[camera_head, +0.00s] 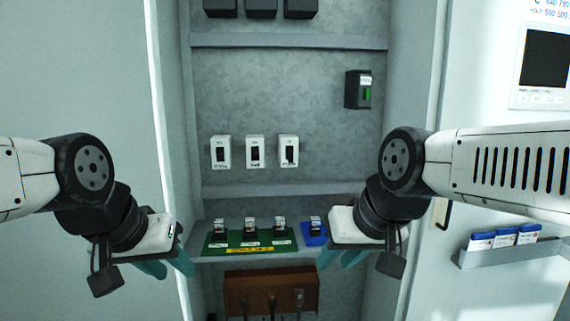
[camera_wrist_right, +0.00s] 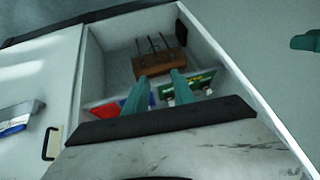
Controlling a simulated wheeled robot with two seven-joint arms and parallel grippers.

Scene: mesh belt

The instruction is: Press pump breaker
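Three white breakers with black switches sit in a row on the cabinet's back wall in the head view: a left one (camera_head: 220,153), a middle one (camera_head: 255,152) and a right one (camera_head: 288,151). Their labels are too small to read, so I cannot tell which is the pump breaker. My left gripper (camera_head: 168,266) is open and empty, low at the left, apart from the breakers. My right gripper (camera_head: 340,258) is open and empty, below and right of them. Its parted teal fingers also show in the right wrist view (camera_wrist_right: 160,80).
A black box with a green switch (camera_head: 358,90) is on the back wall. A shelf holds a green tray (camera_head: 215,244) and a blue tray (camera_head: 308,240) with small items. A brown rack (camera_head: 240,284) stands below. A door bin (camera_head: 500,254) holds cards at right.

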